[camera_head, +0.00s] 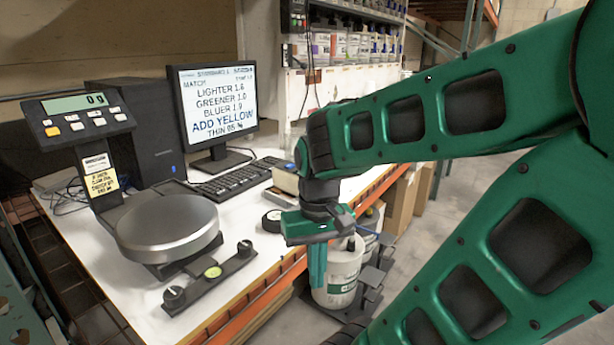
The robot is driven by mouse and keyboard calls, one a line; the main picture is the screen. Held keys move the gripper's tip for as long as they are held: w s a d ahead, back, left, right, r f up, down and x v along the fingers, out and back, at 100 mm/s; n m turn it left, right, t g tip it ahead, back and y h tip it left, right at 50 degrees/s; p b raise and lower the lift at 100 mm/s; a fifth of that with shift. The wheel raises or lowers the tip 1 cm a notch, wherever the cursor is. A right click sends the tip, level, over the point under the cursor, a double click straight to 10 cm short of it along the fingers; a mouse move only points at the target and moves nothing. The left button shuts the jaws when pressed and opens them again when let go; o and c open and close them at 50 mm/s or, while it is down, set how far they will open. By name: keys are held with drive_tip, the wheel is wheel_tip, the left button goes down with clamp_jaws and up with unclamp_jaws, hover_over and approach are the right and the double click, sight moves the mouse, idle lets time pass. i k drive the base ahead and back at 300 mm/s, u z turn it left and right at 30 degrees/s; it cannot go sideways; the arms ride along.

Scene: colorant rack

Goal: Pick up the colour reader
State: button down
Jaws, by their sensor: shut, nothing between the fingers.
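A small round black object with a pale side (272,221) lies on the white bench, left of my gripper. It may be the colour reader, but I cannot tell for sure from this view. My gripper (317,281) points down with its teal fingers together and nothing between them. It hangs just off the bench's front edge, in front of a white bucket, to the right of the round object and apart from it.
The bench (262,262) holds a scale with a round metal pan (167,228), a bar with knobs (211,274), a keyboard (236,179), a monitor (216,105) and a pale box (285,180). A white bucket (342,275) stands below the bench edge.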

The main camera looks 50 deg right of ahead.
sight(286, 179)
drive_tip(key=k, duration=1.05)
drive_tip(key=z, duration=0.65)
drive_tip(key=i, duration=1.9)
drive_tip(key=z, duration=0.2)
